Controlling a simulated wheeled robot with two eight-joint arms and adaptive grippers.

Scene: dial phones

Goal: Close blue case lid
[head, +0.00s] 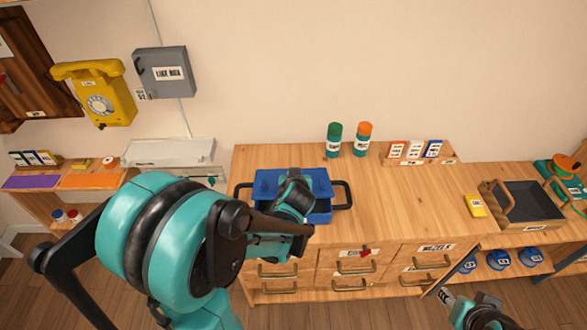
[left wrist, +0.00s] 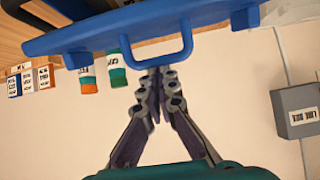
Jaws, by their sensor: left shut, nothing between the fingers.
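The blue case (head: 322,183) sits on the wooden cabinet top in the head view, with a black handle at each side. My left arm and hand cover much of it, so how far its lid is open is hard to tell there. In the left wrist view a blue panel with a loop handle (left wrist: 187,45), seemingly the lid, crosses the top of the picture. My left gripper (left wrist: 158,76) is shut and empty, its fingertips close to the loop; contact is unclear. My right gripper (head: 446,296) is low at the right, away from the case, its fingers too small to judge.
A green-capped bottle (head: 334,141) and an orange-capped bottle (head: 363,140) stand behind the case. A card rack (head: 420,160) and a yellow box (head: 474,205) are to the right. A yellow phone (head: 97,95) and grey box (head: 163,75) hang on the wall. The cabinet top right of the case is clear.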

